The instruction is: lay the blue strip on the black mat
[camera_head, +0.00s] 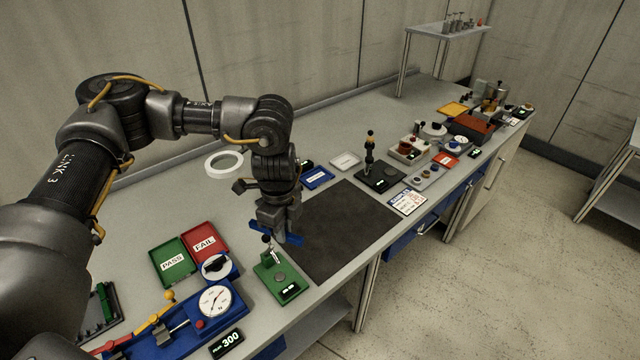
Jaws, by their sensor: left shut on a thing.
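The black mat (345,230) lies flat in the middle of the bench, with its left part behind my gripper. The blue strip (291,238) shows at the mat's left edge, below my left gripper's fingers. My left gripper (276,226) points down and is shut on the blue strip. The strip's middle is partly hidden by the fingers. I cannot tell whether the strip touches the mat or is held just above it. My right gripper is not in view.
A green device with a lever (277,279) stands close in front of the gripper. Green PASS (172,262) and red FAIL (205,243) trays lie to its left. A white ring (224,164) lies behind. A black stand (380,176) is beyond the mat, whose surface is clear.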

